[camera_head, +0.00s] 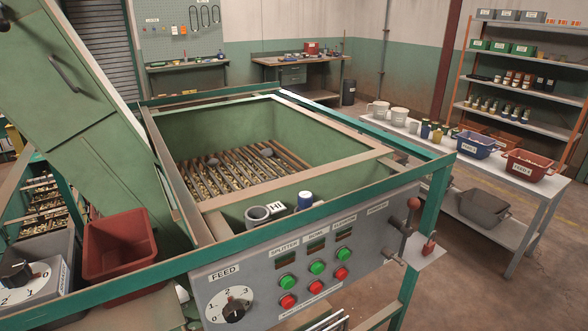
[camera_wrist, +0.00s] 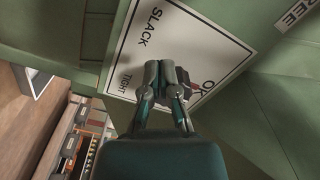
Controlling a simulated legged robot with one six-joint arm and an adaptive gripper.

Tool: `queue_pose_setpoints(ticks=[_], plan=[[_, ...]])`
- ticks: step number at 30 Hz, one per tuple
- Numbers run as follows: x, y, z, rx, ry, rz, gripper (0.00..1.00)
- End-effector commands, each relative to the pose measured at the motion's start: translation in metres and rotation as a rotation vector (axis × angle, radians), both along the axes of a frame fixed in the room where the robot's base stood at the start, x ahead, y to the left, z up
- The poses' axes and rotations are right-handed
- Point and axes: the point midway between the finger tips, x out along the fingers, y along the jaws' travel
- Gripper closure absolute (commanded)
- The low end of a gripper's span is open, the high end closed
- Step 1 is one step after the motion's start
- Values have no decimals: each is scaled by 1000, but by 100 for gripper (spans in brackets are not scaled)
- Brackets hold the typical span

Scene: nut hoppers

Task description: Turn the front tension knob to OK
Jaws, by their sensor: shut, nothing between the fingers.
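In the wrist view, a white label plate (camera_wrist: 150,30) on green sheet metal reads SLACK, TIGHT and OK. The front tension knob (camera_wrist: 190,75) seems to be the dark shape with a bit of red at the plate's middle, mostly hidden behind my fingers. Its pointer direction cannot be made out. My gripper (camera_wrist: 160,66) is shut and empty, its fingertips side by side in front of the plate. Whether they touch the knob cannot be told. Neither my gripper nor this plate shows in the head view.
The head view shows a green hopper (camera_head: 283,97) with a slatted bed. A grey control panel (camera_head: 375,245) carries a FEED dial (camera_head: 232,305) and green and red buttons. A red bin (camera_head: 118,246) stands at left. A bench (camera_head: 530,190) with bins stands at right, with open floor nearby.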

Motion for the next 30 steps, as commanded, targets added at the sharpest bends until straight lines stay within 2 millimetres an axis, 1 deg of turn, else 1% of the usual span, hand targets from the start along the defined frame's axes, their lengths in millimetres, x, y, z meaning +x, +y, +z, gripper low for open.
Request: queue_pose_setpoints(ticks=[16,19,26,30], plan=[[-46,-27,0,-3,2,2,100],[-50,-30,0,-2,1,2,100],[-51,-30,0,-1,0,2,100],[-52,-24,3,-53,33,11,100]])
